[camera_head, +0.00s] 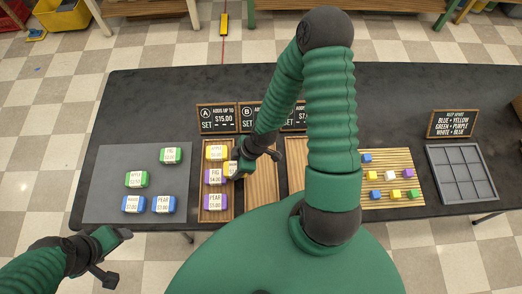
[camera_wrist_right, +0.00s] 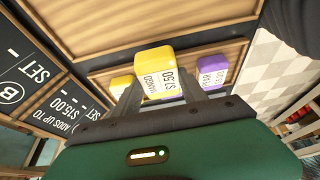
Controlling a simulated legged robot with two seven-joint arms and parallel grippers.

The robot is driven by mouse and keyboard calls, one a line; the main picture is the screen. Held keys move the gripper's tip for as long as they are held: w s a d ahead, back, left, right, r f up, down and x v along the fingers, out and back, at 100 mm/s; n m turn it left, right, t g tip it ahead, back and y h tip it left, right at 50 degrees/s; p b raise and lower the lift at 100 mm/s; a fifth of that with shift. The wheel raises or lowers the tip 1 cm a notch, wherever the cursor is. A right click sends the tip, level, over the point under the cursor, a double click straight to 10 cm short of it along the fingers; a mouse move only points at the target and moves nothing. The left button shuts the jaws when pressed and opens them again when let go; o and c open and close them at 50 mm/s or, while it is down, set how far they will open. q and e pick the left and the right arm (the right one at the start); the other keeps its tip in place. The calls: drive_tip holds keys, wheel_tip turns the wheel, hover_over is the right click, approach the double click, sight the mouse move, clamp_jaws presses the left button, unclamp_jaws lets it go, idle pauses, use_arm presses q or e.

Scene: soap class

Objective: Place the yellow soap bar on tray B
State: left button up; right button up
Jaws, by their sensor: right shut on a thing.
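My right gripper (camera_head: 248,163) is shut on a yellow soap bar (camera_head: 230,168) with a white label. In the right wrist view this yellow bar (camera_wrist_right: 155,62) sits between the fingers, its label reading MANGO. It is over the right edge of tray A (camera_head: 216,217), near tray B (camera_head: 262,190); its exact height is unclear. My left gripper (camera_head: 117,255) is open and empty off the table's front left.
Tray A holds another yellow bar (camera_head: 215,152) and two purple bars (camera_head: 214,202). A grey mat (camera_head: 115,170) carries green and blue bars. A third tray (camera_head: 295,152) is partly hidden by my arm. A slatted board (camera_head: 410,165) with small cubes and a grey divided tray (camera_head: 462,172) lie right.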

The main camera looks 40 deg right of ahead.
drive_tip(key=d, duration=0.4)
drive_tip(key=d+p, duration=0.1)
drive_tip(key=d, duration=0.3)
drive_tip(key=w+d+f+p, duration=0.1)
drive_tip(key=d, duration=0.3)
drive_tip(key=shift+d, duration=0.15)
wheel_tip(320, 180, down, 3)
drive_tip(key=shift+s+f+p, duration=0.15)
drive_tip(key=shift+p, duration=0.15)
drive_tip(key=shift+o, duration=0.2)
drive_tip(key=shift+f, duration=0.15)
drive_tip(key=o, duration=1.4)
drive_tip(key=shift+d, duration=0.1)
drive_tip(key=shift+o, duration=0.2)
